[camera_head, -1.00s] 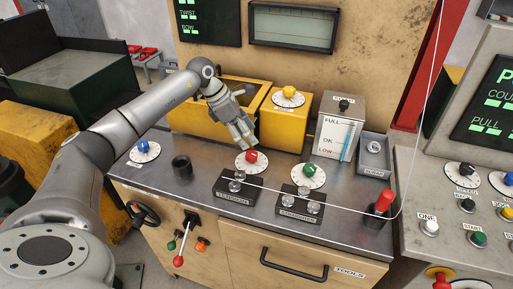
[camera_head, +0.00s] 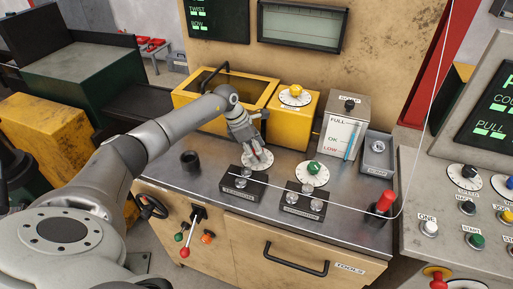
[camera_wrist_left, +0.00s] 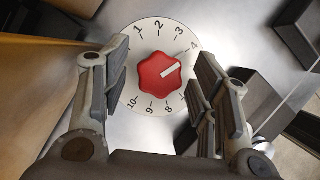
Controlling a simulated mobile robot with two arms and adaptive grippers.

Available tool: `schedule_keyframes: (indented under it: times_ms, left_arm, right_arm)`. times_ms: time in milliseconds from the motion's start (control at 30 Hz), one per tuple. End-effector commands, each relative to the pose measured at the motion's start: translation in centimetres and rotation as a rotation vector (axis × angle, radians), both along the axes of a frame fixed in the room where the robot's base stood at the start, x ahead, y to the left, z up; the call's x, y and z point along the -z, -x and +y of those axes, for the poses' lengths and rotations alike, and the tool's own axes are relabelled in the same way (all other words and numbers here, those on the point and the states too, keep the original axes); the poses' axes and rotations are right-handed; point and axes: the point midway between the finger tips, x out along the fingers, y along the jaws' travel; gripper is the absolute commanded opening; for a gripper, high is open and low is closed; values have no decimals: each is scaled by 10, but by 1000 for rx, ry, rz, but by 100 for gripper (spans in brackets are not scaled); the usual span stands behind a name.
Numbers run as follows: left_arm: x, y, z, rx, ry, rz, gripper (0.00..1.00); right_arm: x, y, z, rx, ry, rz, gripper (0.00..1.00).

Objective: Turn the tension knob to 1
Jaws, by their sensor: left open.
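A red lobed knob (camera_wrist_left: 160,72) sits on a white dial (camera_wrist_left: 151,108) in the left wrist view. Its white mark points to the upper right, close to the 4; the 1 is at the upper left. My left gripper (camera_wrist_left: 163,82) is open, with one finger pad on each side of the knob and apparent gaps between. In the head view my left gripper (camera_head: 255,151) is over the same dial (camera_head: 249,165) and mostly hides the knob. I cannot read a name label on this dial. My right gripper is not in view.
A green knob (camera_head: 314,167) on a dial is to the right. Two black blocks with silver posts, one left (camera_head: 243,185) and one right (camera_head: 305,203), stand in front. A black cup (camera_head: 190,161) is to the left. A yellow box (camera_head: 294,122) with a yellow knob stands behind.

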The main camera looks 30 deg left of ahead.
Motion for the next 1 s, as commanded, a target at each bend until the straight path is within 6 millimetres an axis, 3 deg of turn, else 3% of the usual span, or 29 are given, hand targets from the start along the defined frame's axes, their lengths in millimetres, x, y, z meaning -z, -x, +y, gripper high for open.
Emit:
schedule_keyframes:
  times_ms: [200,567,1000]
  left_arm:
    - [1,0,0,0,0,0,55]
    - [0,0,0,0,0,0,11]
    - [-1,0,-1,-104,0,-2,11]
  right_arm:
    - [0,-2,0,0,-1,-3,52]
    - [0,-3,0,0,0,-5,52]
    - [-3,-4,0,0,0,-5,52]
